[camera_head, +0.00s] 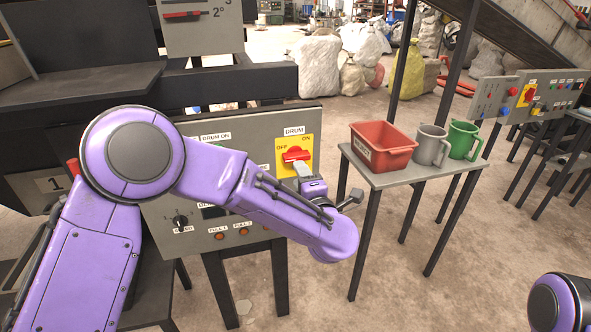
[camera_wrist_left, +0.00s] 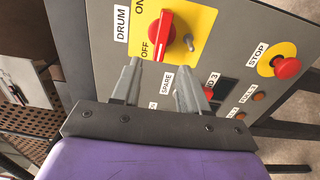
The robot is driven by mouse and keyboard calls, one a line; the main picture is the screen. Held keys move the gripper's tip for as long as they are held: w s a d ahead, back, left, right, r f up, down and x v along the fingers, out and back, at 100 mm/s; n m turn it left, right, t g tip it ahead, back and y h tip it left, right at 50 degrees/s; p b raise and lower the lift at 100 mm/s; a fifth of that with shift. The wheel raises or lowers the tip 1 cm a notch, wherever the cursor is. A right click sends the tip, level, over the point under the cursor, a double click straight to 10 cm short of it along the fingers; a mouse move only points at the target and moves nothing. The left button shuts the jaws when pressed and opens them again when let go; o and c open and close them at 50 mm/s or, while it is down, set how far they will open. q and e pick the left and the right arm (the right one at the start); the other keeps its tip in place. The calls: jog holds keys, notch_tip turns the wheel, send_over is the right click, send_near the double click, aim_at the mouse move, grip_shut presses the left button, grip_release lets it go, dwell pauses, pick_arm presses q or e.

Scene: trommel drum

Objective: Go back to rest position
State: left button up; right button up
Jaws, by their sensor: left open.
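My left gripper (camera_head: 303,172) is just below the red DRUM switch (camera_head: 296,155) on the grey control panel, and part of it is hidden by my purple wrist. In the left wrist view its two grey fingers (camera_wrist_left: 158,80) stand apart with nothing between them. I cannot tell whether a finger touches the plate. Only a purple part of my right arm shows at the lower right; its gripper is outside the picture.
A red STOP button (camera_wrist_left: 285,67) sits right of the fingers. A small table (camera_head: 400,178) stands right of the panel with a red bin (camera_head: 382,150), a grey jug (camera_head: 430,146) and a green jug (camera_head: 463,140). Another control panel (camera_head: 500,98) is farther right. Open floor lies in front.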

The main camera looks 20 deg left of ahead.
pick_arm(q)
jog(key=v, duration=0.3)
jog(key=shift+s+d, duration=0.1)
jog(key=shift+s, duration=0.05)
jog(key=s+a+f+m+g+h, duration=0.1)
jog(key=s+f+m+h, duration=0.3)
jog(key=f+m, duration=0.5)
jog(key=s+a+f+m+g+h, duration=0.25)
jog(key=f+m, duration=0.25)
jog(key=f, duration=0.8)
jog(key=s+a+f+m+g, duration=0.1)
jog(key=s+a+f, duration=0.3)
jog(key=s, duration=0.6)
jog(key=s+a+f+m+g, duration=0.1)
jog(key=s+a+f+g, duration=0.2)
jog(key=s+f, duration=0.4)
jog(key=s+a+f+m+g, duration=0.2)
jog(key=s+a+f+g, duration=0.2)
jog(key=s, duration=0.8)
notch_tip(320, 180, down, 2)
jog(key=shift+s+a+f, duration=0.1)
jog(key=shift+s+a, duration=0.25)
jog(key=shift+s, duration=0.05)
